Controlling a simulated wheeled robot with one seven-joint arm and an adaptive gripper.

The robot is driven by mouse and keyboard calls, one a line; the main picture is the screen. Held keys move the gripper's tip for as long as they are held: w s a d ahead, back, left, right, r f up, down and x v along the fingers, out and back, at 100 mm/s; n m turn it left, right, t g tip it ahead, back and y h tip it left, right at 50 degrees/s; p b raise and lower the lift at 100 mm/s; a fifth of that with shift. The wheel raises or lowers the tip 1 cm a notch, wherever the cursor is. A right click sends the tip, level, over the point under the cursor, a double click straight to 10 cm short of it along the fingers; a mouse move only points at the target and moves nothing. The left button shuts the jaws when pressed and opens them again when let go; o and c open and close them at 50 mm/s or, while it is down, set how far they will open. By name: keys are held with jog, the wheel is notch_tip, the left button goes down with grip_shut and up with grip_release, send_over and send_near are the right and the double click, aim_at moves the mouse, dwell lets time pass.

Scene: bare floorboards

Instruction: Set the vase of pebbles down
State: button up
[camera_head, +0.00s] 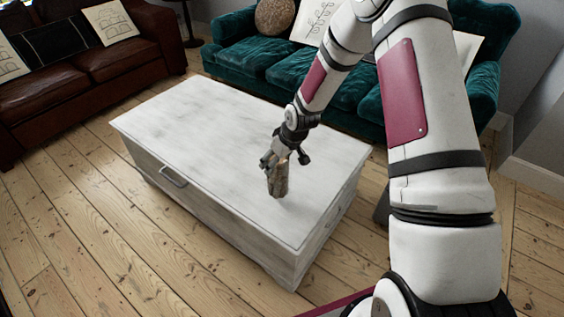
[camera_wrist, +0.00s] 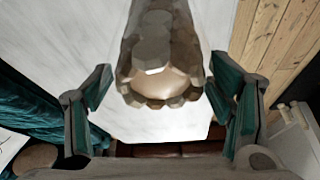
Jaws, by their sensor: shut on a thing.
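My gripper (camera_head: 274,160) is shut on the vase's upper part.
The tabletop around the vase is bare. A teal sofa (camera_head: 262,58) with cushions stands behind the table. A brown leather sofa (camera_head: 100,65) stands at the back left. Bare floorboards (camera_head: 85,225) lie in front and to the left.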

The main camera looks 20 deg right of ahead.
jog(key=shift+w+f, duration=0.1)
jog(key=shift+f, duration=1.45)
jog(key=shift+f+b, duration=0.1)
jog(key=shift+b, duration=0.2)
jog(key=o, duration=1.9)
jog(key=shift+f, duration=0.1)
jog(key=shift+o, duration=0.2)
